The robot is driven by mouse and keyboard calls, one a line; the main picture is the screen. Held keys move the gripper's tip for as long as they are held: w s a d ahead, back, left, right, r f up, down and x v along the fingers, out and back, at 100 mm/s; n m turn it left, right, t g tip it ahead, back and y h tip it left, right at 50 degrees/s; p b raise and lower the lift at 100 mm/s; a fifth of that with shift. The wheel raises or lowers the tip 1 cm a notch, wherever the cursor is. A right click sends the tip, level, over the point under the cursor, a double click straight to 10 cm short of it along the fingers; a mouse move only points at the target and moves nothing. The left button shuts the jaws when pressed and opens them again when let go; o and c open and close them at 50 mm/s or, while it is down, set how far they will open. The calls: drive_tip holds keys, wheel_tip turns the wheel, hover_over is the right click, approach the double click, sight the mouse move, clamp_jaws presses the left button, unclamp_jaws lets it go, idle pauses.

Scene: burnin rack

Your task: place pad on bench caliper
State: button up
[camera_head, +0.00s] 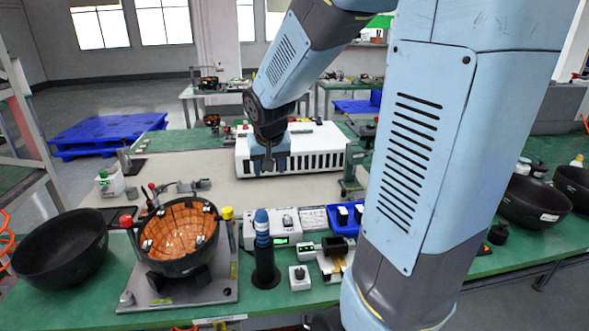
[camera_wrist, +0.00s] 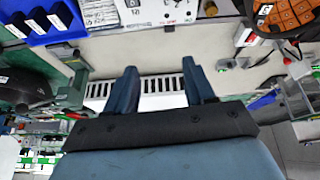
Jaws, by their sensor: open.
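Dark pads with white labels (camera_wrist: 57,18) sit in a blue tray (camera_wrist: 70,32) at the top left of the wrist view. The tray also shows on the bench in the head view (camera_head: 333,224). A small grey device with a green display and dark jaws (camera_head: 307,248), in front of the tray, looks like the bench caliper; I cannot be sure. My gripper (camera_head: 268,168) is open and empty, above the mat by the long white slotted unit. Its two fingers (camera_wrist: 160,78) are apart in the wrist view with nothing between them.
A black bowl fixture with an orange lining (camera_head: 180,238) stands at left. A dark blue-topped cylinder (camera_head: 263,250) stands upright near the front edge. The white slotted unit (camera_head: 320,148) is behind. The beige mat (camera_head: 215,175) has free room. Black bowls (camera_head: 60,250) are at both sides.

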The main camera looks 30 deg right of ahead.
drive_tip(key=s+a+r+n, duration=0.1)
drive_tip(key=s+r, duration=0.3)
drive_tip(key=s, duration=0.5)
drive_tip(key=s+a+r+n+y, duration=0.1)
drive_tip(key=s+r, duration=0.4)
drive_tip(key=s, duration=0.5)
drive_tip(key=shift+s+a+r+t+y, duration=0.25)
drive_tip(key=shift+a+t+y, duration=0.05)
drive_tip(key=shift+a+t, duration=0.1)
drive_tip(key=shift+s+n, duration=0.3)
drive_tip(key=shift+c, duration=0.4)
drive_tip(key=shift+s, duration=0.1)
drive_tip(key=shift+c, duration=1.1)
